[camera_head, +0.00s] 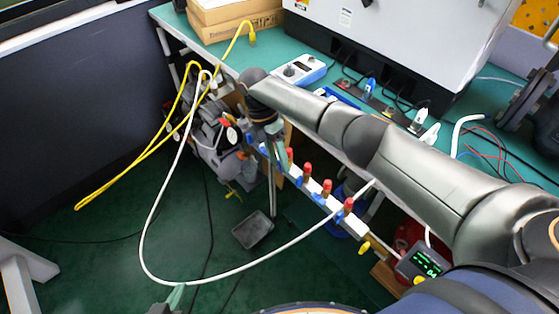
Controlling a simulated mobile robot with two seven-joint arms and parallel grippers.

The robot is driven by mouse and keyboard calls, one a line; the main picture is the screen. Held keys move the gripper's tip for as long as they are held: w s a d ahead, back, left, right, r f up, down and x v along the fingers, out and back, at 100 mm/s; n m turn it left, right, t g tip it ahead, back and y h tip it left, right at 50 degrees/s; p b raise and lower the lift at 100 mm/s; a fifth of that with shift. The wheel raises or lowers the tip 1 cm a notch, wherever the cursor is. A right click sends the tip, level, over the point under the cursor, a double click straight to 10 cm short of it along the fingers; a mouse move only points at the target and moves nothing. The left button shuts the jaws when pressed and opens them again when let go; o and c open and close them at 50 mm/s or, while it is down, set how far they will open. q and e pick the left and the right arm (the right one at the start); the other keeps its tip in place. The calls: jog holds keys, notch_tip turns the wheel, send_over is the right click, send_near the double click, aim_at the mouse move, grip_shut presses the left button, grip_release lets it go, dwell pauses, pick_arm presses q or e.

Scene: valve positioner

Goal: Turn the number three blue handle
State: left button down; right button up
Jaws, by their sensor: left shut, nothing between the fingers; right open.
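A white manifold bar (333,203) runs diagonally through the middle of the view, with several red knobs (327,187) along its upper side. Small blue handles (318,198) sit along its lower left side; I cannot read any numbers on them. My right gripper (270,148), on the arm from the right, points down at the bar's upper left end. It is open, its fingers partly hidden by the wrist; I cannot tell whether it touches a handle. Only the tip of my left gripper (175,297) shows at the bottom left, shut and empty, overlapping the hose in the picture.
A white hose (148,225) loops from the upper left round to the bar. A yellow cable (130,175) hangs at the left. A green bench (215,55) carries boxes, a power strip (301,70) and a large grey cabinet (400,30). A display unit (424,262) stands lower right.

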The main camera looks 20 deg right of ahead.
jog(key=v, duration=1.1)
jog(key=shift+r, duration=0.35)
jog(key=shift+a, duration=0.1)
